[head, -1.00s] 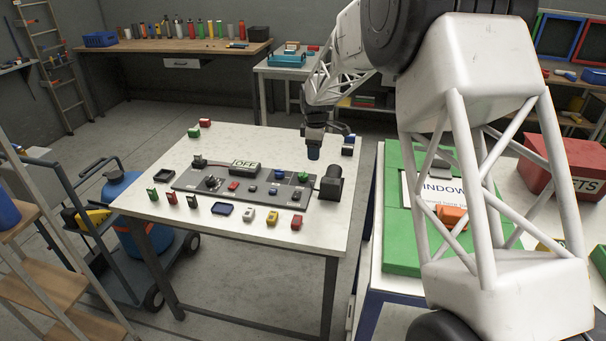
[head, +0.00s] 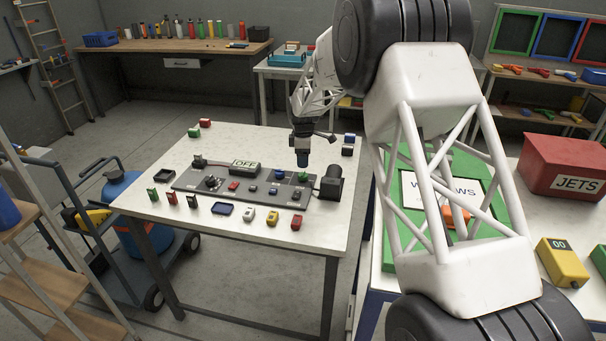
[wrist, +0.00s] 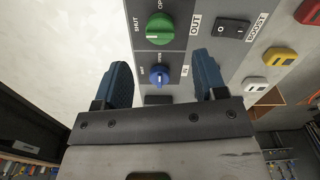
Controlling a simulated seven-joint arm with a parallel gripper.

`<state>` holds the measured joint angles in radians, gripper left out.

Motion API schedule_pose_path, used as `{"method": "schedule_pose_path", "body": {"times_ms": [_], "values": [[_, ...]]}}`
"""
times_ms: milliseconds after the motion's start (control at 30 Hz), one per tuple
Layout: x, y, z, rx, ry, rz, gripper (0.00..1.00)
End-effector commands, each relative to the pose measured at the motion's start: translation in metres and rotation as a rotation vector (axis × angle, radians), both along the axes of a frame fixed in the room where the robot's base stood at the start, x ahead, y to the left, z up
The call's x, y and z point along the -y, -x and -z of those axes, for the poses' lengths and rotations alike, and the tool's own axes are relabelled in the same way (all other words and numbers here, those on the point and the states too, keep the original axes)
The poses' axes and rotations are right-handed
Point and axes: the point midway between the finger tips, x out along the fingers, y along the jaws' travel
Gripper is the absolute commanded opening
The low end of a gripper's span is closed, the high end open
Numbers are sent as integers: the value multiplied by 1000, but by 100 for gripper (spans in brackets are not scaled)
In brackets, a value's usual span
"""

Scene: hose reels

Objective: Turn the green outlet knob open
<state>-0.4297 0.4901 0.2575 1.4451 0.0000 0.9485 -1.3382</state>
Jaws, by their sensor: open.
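The green outlet knob (head: 303,177) is on the right part of the dark grey panel (head: 240,200) on the white table. In the wrist view the green knob (wrist: 158,29) is beside the words OUT and SHUT, with a partly cut-off OP label above it. Its light mark lies roughly crosswise. A blue knob (wrist: 159,75) is just below it in the wrist view. My gripper (head: 302,160) hangs above the green knob in the head view. In the wrist view my gripper (wrist: 161,61) is open and empty, its blue fingers framing the blue knob, apart from the green knob.
A BOOST rocker switch (wrist: 232,29) is right of the green knob in the wrist view. A dark cylinder (head: 331,183) stands at the panel's right end. Several small coloured blocks, including a yellow one (head: 272,218), line the front. An OFF sign (head: 244,167) is at the back.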

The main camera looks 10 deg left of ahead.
Motion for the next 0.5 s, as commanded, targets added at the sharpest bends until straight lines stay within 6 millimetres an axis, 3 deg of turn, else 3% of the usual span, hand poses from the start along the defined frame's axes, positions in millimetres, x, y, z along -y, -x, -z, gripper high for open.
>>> {"method": "schedule_pose_path", "body": {"times_ms": [500], "values": [[0, 1, 57, -2, 1, 0, 65]]}}
